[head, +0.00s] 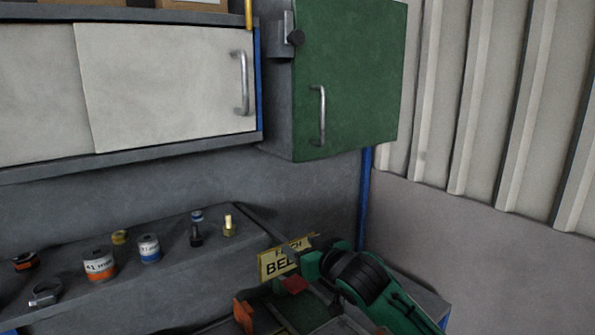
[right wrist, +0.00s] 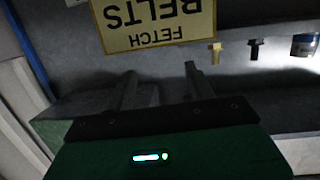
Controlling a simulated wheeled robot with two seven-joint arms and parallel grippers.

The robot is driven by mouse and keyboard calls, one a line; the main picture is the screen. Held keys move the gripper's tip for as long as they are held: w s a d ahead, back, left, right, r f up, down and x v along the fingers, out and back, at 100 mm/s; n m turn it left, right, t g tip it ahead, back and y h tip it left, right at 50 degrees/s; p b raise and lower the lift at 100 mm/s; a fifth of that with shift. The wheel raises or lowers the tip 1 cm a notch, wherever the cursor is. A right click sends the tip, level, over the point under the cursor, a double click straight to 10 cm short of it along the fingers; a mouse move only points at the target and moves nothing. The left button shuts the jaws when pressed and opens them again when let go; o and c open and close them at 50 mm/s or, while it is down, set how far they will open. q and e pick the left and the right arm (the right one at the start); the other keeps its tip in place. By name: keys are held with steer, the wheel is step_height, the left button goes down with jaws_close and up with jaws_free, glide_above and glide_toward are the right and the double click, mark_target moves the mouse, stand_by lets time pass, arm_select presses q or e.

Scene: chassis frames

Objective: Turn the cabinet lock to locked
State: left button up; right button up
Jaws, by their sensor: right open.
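The green cabinet (head: 350,75) hangs at the upper right with its door closed. A dark round knob (head: 296,38) on a metal plate sits at its upper left edge; it looks like the lock, but its turn position is too small to tell. A vertical metal handle (head: 320,115) is on the door. My right gripper (head: 300,250) is low over the bench, well below the cabinet, in front of a yellow belts sign. In the right wrist view my right gripper (right wrist: 162,82) has its fingers apart with nothing between them. My left gripper is not seen.
A white sliding-door cabinet (head: 165,85) hangs at left. The bench ledge holds cans (head: 99,265), bolts (head: 229,226) and a clamp (head: 44,294). The yellow sign (right wrist: 158,22) stands just beyond my right fingers. A blue post (head: 364,200) stands below the green cabinet.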

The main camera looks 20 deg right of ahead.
step_height(320, 180, up, 19)
steer(key=w+d+t+y, duration=0.2)
steer(key=w+t, duration=0.1)
steer(key=t+y+p, duration=0.1)
steer(key=t+y, duration=0.1)
steer(key=t, duration=0.1)
glide_toward(299, 41)
steer(key=shift+n, duration=0.4)
steer(key=p+x, duration=0.3)
steer(key=x, duration=0.2)
steer(key=p+x, duration=0.4)
steer(key=shift+w+r, duration=0.3)
steer(key=shift+r, duration=0.1)
steer(key=shift+w+a+p, duration=0.2)
steer(key=shift+w+p, duration=0.15)
steer(key=shift+w, duration=0.15)
steer(key=shift+c, duration=0.2)
steer(key=c, duration=0.9)
